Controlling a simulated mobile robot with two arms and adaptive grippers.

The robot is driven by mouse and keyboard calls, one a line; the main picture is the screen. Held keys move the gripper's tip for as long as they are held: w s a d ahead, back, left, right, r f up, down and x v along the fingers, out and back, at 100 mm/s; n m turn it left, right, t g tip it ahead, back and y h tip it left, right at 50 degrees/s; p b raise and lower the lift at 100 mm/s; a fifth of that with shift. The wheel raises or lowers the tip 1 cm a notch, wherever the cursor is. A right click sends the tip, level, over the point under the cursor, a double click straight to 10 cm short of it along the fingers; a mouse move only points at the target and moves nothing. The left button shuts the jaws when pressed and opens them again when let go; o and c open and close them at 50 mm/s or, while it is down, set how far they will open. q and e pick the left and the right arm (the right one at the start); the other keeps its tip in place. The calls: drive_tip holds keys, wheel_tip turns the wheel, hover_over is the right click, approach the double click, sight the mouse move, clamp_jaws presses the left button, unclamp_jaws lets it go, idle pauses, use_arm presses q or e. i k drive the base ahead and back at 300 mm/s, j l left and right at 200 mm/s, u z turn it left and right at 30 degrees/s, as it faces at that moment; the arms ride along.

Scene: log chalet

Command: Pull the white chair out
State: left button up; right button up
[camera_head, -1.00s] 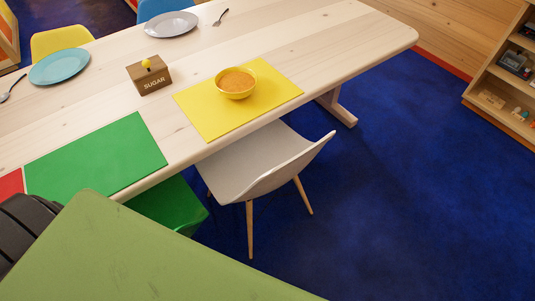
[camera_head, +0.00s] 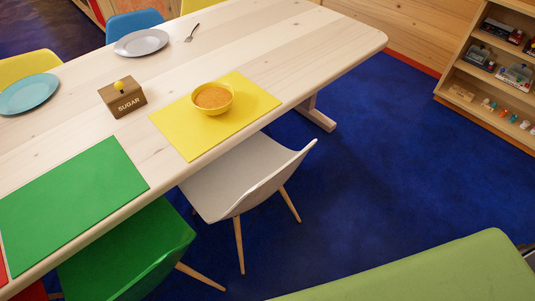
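The white chair (camera_head: 243,178) stands at the near side of the wooden table (camera_head: 262,50), with wooden legs on the blue floor. Its front part is under the table edge, below the yellow placemat (camera_head: 251,99). Its backrest faces right, away from the table. Neither gripper is in view, and nothing is seen touching the chair.
A green chair (camera_head: 150,250) stands close left of the white chair. A green flat-topped surface (camera_head: 430,275) fills the lower right. Blue floor (camera_head: 390,150) is open right of the chair. A shelf (camera_head: 462,92) stands at the right wall. A bowl (camera_head: 212,100) sits on the placemat.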

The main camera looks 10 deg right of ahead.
sight(243, 177)
drive_tip(key=i+l+u, duration=0.2)
drive_tip(key=l+u, duration=0.2)
drive_tip(key=l, duration=0.15)
drive_tip(key=i+l+u, duration=0.1)
drive_tip(key=l+u, duration=0.25)
drive_tip(key=l, duration=0.2)
drive_tip(key=l+u, duration=0.4)
drive_tip(key=l, duration=0.15)
drive_tip(key=l+u, duration=0.4)
drive_tip(key=l, duration=0.75)
drive_tip(key=k+l, duration=0.15)
drive_tip(key=l, duration=0.35)
drive_tip(key=l+u, duration=0.1)
drive_tip(key=l, duration=0.4)
drive_tip(key=k+l, duration=0.15)
drive_tip(key=l, duration=0.85)
drive_tip(key=k+l, duration=0.15)
drive_tip(key=l, duration=0.35)
drive_tip(key=u, duration=0.05)
